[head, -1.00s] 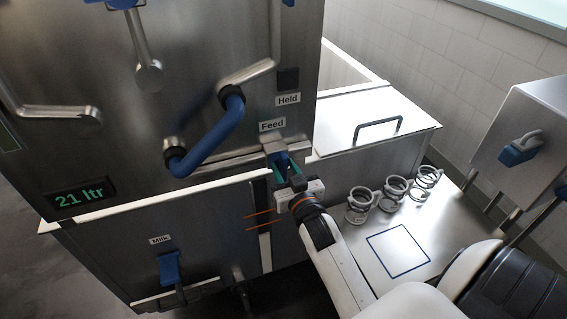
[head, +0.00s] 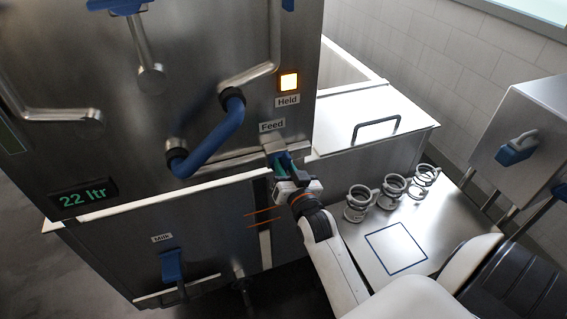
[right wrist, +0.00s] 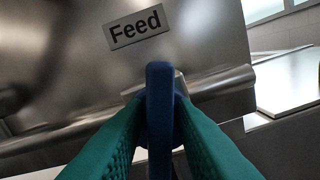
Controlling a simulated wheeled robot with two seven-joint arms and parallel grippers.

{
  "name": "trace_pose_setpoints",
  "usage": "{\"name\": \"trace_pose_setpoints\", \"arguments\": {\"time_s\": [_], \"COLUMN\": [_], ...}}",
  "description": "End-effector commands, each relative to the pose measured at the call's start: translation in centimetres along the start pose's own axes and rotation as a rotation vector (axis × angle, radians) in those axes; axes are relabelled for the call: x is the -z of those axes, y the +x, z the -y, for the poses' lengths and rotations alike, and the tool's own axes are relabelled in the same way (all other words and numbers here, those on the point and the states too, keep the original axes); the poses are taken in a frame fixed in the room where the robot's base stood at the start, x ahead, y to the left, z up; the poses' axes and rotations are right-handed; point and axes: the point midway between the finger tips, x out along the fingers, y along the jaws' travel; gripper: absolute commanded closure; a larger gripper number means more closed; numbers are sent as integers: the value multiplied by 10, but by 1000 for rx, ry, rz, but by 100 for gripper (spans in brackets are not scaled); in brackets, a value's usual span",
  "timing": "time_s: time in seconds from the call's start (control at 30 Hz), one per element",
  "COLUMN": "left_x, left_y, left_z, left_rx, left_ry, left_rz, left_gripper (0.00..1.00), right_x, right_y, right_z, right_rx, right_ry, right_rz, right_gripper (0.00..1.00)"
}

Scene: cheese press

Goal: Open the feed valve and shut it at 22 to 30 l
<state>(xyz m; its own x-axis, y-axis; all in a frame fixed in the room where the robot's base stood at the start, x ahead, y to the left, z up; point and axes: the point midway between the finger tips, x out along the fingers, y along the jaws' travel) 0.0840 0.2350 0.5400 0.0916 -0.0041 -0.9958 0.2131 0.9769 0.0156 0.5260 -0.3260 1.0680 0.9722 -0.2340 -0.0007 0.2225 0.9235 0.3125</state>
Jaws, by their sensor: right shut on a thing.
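The feed valve's blue handle (right wrist: 160,115) stands between the green fingers of my right gripper (right wrist: 160,140) in the right wrist view. In the head view my right gripper (head: 284,168) is shut on this handle, just below the Feed label (head: 272,125); the fingers hide part of it. The green display (head: 83,196) reads 22 ltr. My left gripper is not in view.
A blue Milk handle (head: 171,266) is on the lower front. A large blue bar handle (head: 210,138) crosses the upper front. Several metal rings stand on the side table (head: 362,277), beside a blue-outlined square.

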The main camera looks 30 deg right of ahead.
Motion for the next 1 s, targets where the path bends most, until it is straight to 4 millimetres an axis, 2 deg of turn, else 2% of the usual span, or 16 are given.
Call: {"name": "trace_pose_setpoints", "arguments": {"time_s": [0.1,0.37,0.4,0.43,0.77,0.87,1.0], "left_x": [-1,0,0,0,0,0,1], "left_y": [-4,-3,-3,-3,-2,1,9], "left_z": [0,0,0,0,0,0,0], "left_rx": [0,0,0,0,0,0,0], "left_ry": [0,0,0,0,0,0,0], "left_rz": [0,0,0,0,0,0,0], "left_gripper": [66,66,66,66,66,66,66], "right_x": [-1,0,0,0,1,3,4], "right_y": [0,0,0,0,-2,-12,-39], "right_z": [0,0,0,0,1,1,2], "right_rx": [0,-1,-1,-1,-1,0,1], "right_ry": [71,75,75,74,73,73,75], "right_rz": [0,0,1,0,0,-1,-2], "right_gripper": [99,99,72,67,66,66,66]}}
